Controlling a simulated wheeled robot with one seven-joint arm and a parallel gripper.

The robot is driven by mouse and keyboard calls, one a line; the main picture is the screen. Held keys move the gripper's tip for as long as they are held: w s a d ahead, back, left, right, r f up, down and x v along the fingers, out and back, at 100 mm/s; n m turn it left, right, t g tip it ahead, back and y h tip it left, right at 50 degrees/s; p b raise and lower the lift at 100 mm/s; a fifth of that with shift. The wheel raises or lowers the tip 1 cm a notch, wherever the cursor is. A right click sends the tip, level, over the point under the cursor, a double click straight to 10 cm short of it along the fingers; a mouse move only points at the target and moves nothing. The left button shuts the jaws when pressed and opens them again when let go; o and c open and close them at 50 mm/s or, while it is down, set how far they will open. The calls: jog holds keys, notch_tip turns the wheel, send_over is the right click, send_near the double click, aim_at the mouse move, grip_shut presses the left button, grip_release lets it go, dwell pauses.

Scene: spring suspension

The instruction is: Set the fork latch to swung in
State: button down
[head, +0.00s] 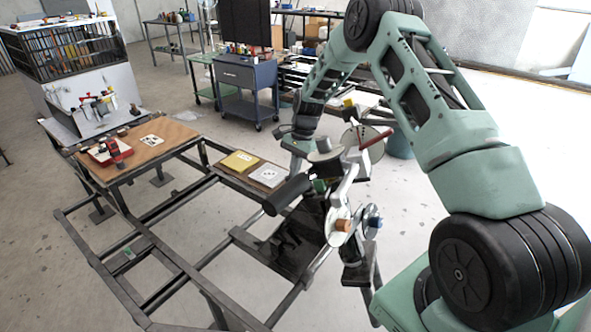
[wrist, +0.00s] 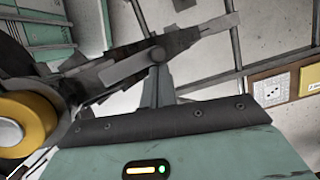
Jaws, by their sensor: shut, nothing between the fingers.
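In the wrist view my gripper (wrist: 158,86) is shut, its narrow grey fingers together and holding nothing. A dark grey pivoted bar, apparently the fork latch (wrist: 185,40), slants across just beyond the fingertips, its far end up to the right. Its left end runs among grey plates. I cannot tell whether the fingertips touch it. In the head view my gripper (head: 297,160) reaches down behind the spring suspension mechanism (head: 325,200), which partly hides it. I cannot pick out the latch there for certain among the pale links.
A yellow-ended cylinder (wrist: 30,118) is close at the wrist view's left. In the head view a dark cylinder (head: 287,195) juts left from the mechanism. Dark frame rails (head: 160,255) surround it. A board with yellow and white cards (head: 252,168) lies behind. Open floor is at left.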

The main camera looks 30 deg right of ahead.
jog(key=a+n, duration=0.1)
jog(key=a+n+g+y, duration=0.1)
jog(key=n, duration=0.1)
jog(key=shift+f+n+g, duration=0.15)
jog(key=shift+n+g, duration=0.15)
jog(key=s+a+n+g, duration=0.1)
jog(key=n+g, duration=0.1)
jog(key=n, duration=0.2)
jog(key=s+a+n+g+b, duration=0.1)
jog(key=n, duration=0.2)
jog(key=s+a+r+n+g+h+b, duration=0.1)
jog(key=s+a+n+g, duration=0.1)
jog(key=n, duration=0.2)
jog(key=shift+s+r+n+g, duration=0.1)
jog(key=shift+n+g, duration=0.2)
jog(key=shift+s, duration=0.1)
jog(key=shift+a, duration=0.1)
dwell(0.5)
